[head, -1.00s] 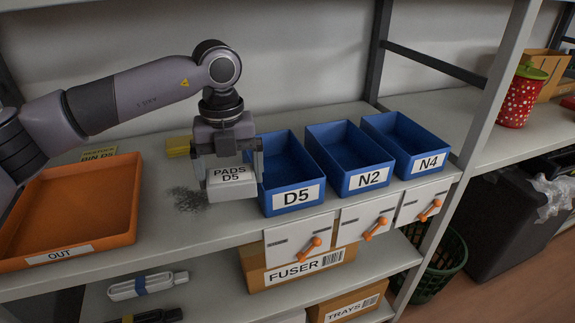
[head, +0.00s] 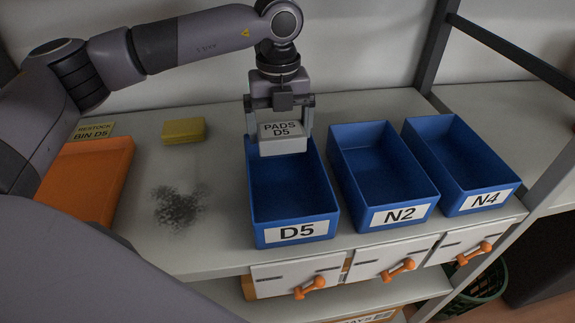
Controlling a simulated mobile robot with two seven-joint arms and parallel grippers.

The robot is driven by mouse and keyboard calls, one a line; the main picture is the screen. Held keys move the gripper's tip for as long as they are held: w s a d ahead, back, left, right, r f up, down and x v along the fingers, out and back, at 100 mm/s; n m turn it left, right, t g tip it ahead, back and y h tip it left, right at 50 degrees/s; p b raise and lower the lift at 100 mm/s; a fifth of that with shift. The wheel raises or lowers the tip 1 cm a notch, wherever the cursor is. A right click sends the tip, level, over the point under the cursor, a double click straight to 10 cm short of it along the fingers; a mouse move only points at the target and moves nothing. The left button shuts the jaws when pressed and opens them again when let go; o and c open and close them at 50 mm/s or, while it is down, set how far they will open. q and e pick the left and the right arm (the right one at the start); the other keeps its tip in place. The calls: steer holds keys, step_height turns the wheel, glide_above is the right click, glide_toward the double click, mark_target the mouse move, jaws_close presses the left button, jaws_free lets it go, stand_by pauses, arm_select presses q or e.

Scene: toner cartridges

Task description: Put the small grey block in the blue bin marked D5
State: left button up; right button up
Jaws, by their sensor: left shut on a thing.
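The small grey block (head: 283,146), labelled PADS D5, is held between the fingers of my left gripper (head: 281,128). The gripper is shut on it and hangs over the back part of the blue bin marked D5 (head: 293,238). The block appears above the bin's back end; its exact height over the rim is hard to tell. The visible floor of the D5 bin is empty. My right gripper is not in view.
Blue bins N2 (head: 402,219) and N4 (head: 485,203) stand to the right, both empty. An orange tray (head: 122,170) is at left, partly hidden by my arm. A yellow block (head: 184,130) and a dark smudge (head: 178,207) are on the shelf (head: 215,240). Orange-handled drawers are below.

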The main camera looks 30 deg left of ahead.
mark_target(279, 126)
arm_select(q)
step_height(279, 126, down, 8)
steer(key=shift+r+p, duration=0.25)
steer(key=shift+p, duration=0.1)
steer(key=shift+f, duration=0.15)
steer(key=o, duration=0.8)
step_height(279, 126, up, 12)
steer(key=shift+r+b, duration=0.2)
steer(key=shift+b, duration=0.5)
steer(key=shift+s, duration=0.1)
